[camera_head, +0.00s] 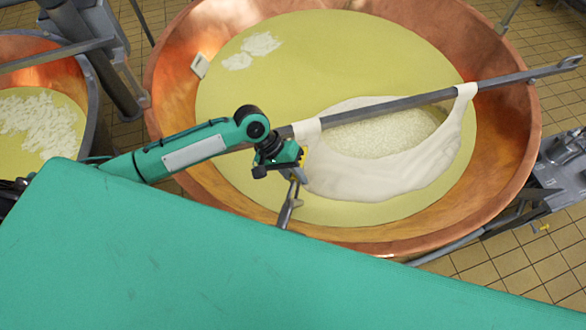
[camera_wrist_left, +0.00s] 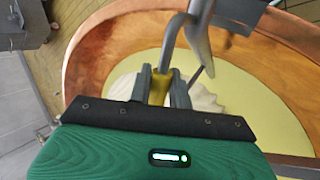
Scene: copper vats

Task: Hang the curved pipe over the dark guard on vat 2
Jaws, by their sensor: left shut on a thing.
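My left gripper (camera_head: 296,174) is over the near side of the large copper vat (camera_head: 513,150). It is shut on a grey curved pipe (camera_head: 288,208), which slants down toward the near rim. In the left wrist view, the fingers of my left gripper (camera_wrist_left: 166,88) close around a yellowish part of the pipe (camera_wrist_left: 172,42), and its grey bent end reaches up past them. A dark grey piece (camera_wrist_left: 238,14) shows at the top of that view; I cannot tell whether it is the dark guard. No vat number is readable. My right gripper is not in view.
A long grey bar (camera_head: 400,103) crosses the large vat, with a white cloth (camera_head: 395,178) hanging from it around pale curd. A second copper vat (camera_head: 62,75) stands at the left. A grey metal unit (camera_head: 565,165) stands at the right, on tiled floor.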

